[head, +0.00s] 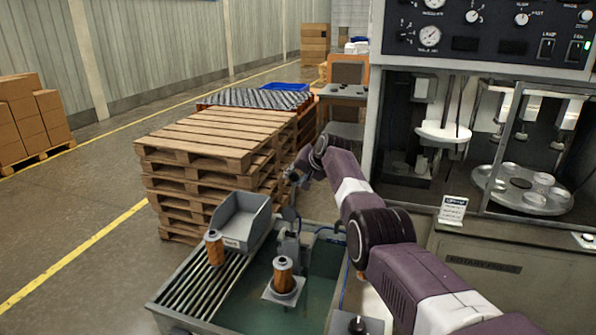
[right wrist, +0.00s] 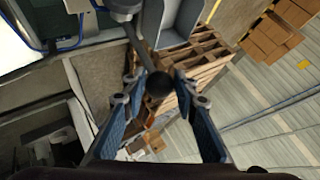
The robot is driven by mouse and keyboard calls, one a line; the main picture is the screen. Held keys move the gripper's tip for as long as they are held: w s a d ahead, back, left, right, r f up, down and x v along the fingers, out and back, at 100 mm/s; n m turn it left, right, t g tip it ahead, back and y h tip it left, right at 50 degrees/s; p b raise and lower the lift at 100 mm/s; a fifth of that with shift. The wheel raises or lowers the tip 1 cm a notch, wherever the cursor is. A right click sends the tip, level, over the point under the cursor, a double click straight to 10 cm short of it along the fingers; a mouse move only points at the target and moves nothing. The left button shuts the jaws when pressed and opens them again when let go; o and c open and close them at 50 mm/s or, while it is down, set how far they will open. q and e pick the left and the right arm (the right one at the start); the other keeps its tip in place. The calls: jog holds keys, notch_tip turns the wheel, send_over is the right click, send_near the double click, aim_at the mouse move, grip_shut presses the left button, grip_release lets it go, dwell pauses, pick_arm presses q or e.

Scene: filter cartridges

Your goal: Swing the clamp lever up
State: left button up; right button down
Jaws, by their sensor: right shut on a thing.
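The clamp (head: 291,240) is a grey upright fitting at the tank, behind an orange filter cartridge (head: 283,272) on a small plate. In the right wrist view its lever (right wrist: 143,50) is a thin grey rod ending in a black ball knob (right wrist: 158,83). My right gripper (head: 291,177) is above and behind the clamp, with its fingers (right wrist: 155,88) on either side of the knob, shut on the lever. In the head view the lever is too small to make out clearly. My left gripper is not in view.
A second orange cartridge (head: 215,250) stands on the slatted rack (head: 192,290), beside a grey bin (head: 240,219). Stacked pallets (head: 200,150) are behind the tank (head: 318,312). The rotary press machine (head: 480,262) stands on the right. Open floor lies left.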

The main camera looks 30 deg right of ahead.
jog(key=shift+w+r, duration=0.1)
jog(key=shift+w, duration=0.05)
jog(key=shift+r, duration=0.1)
